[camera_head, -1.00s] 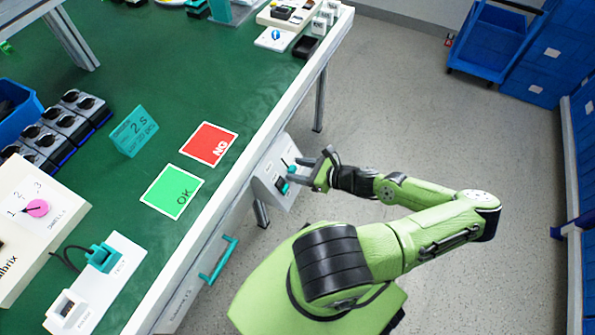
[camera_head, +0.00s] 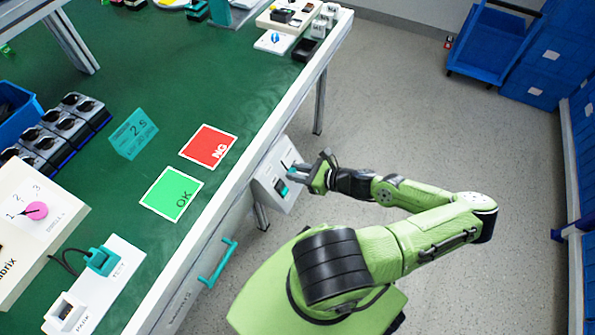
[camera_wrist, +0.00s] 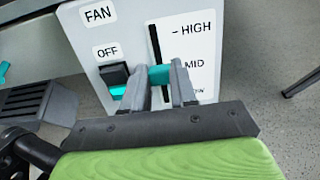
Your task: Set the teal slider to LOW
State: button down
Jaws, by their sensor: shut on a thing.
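The teal slider (camera_wrist: 160,74) sits in a vertical slot on a white panel (camera_wrist: 128,22), seen in the wrist view. The labels beside the slot read HIGH, MID and a lowest one partly hidden by a finger. In the head view my gripper (camera_head: 308,178) reaches the panel (camera_head: 273,172) below the table edge; the slider there is small and hard to make out.
A black and teal rocker switch (camera_wrist: 116,80) marked OFF, under a FAN label, sits just left of my fingers. The green table (camera_head: 235,85) is left of my arm, with a teal drawer handle (camera_head: 218,262) below its edge.

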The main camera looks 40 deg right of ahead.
jog(key=shift+s+d+f+b, duration=0.15)
jog(key=shift+s+f+b, duration=0.35)
jog(key=shift+f, duration=0.5)
jog(key=shift+s+d+f+b, duration=0.1)
jog(key=shift+s+f+b, duration=0.15)
jog(key=shift+s+f, duration=0.55)
jog(key=shift+w+f, duration=0.2)
jog(key=shift+w, duration=0.05)
jog(key=c, duration=0.9)
grip_release()
jog(key=shift+w, duration=0.1)
jog(key=shift+r, duration=0.1)
jog(key=p+v, duration=0.4)
jog(key=v, duration=1.1)
jog(key=shift+s+d+r, duration=0.1)
jog(key=shift+s+d, duration=0.05)
jog(key=shift+s, duration=0.2)
